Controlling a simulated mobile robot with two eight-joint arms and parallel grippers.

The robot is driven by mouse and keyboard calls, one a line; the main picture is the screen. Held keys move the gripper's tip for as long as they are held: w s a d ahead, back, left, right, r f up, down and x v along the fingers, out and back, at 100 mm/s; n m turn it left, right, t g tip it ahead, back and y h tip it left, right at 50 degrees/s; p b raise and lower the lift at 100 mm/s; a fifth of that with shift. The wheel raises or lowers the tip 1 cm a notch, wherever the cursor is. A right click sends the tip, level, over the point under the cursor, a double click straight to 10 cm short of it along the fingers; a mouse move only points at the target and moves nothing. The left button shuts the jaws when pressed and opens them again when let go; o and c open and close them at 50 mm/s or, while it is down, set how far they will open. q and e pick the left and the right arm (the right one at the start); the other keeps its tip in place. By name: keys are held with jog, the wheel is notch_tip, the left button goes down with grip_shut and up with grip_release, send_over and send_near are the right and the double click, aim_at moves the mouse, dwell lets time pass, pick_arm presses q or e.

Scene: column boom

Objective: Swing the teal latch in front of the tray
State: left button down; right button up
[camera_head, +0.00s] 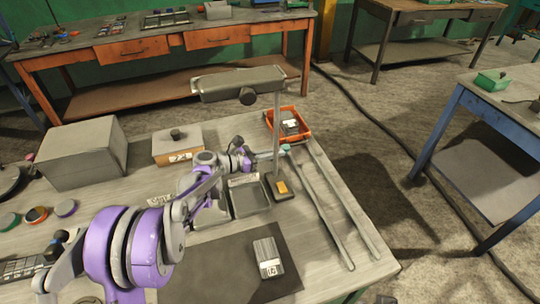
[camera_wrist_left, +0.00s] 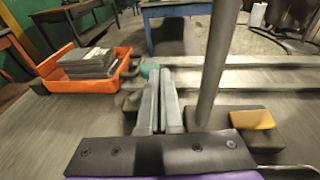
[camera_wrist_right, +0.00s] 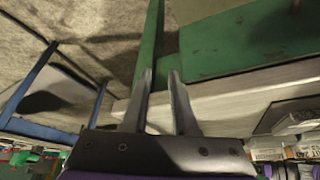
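The teal latch shows as a small rounded teal end (camera_head: 285,147) in the head view, just in front of the orange tray (camera_head: 271,121). It also shows in the left wrist view (camera_wrist_left: 149,68). My left gripper (camera_head: 278,151) has its fingers together, with the tips right beside the teal end; in the left wrist view the tips (camera_wrist_left: 159,72) lie just right of it. I cannot tell whether they touch. The rest of the latch is mostly hidden by the fingers. My right gripper (camera_wrist_right: 160,75) is open and empty in the right wrist view, off the head view.
A thin upright column (camera_head: 278,120) stands close by the left gripper, carrying a grey boom (camera_head: 240,84). Its base holds a yellow block (camera_head: 282,187). Two long rails (camera_head: 322,205) run along the table's right side. A grey bin (camera_head: 249,200) sits left of the column.

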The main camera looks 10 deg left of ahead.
pick_arm(q)
jog(key=shift+w+d+b, duration=0.35)
jog(key=shift+d+b, duration=0.15)
jog(key=shift+d, duration=0.2)
jog(key=shift+w+d+b, duration=0.3)
jog(key=shift+w+d, duration=0.2)
jog(key=shift+w, duration=0.05)
dwell(1.0)
jog(key=v, duration=1.1)
jog(key=shift+d, duration=0.1)
jog(key=shift+r, duration=0.1)
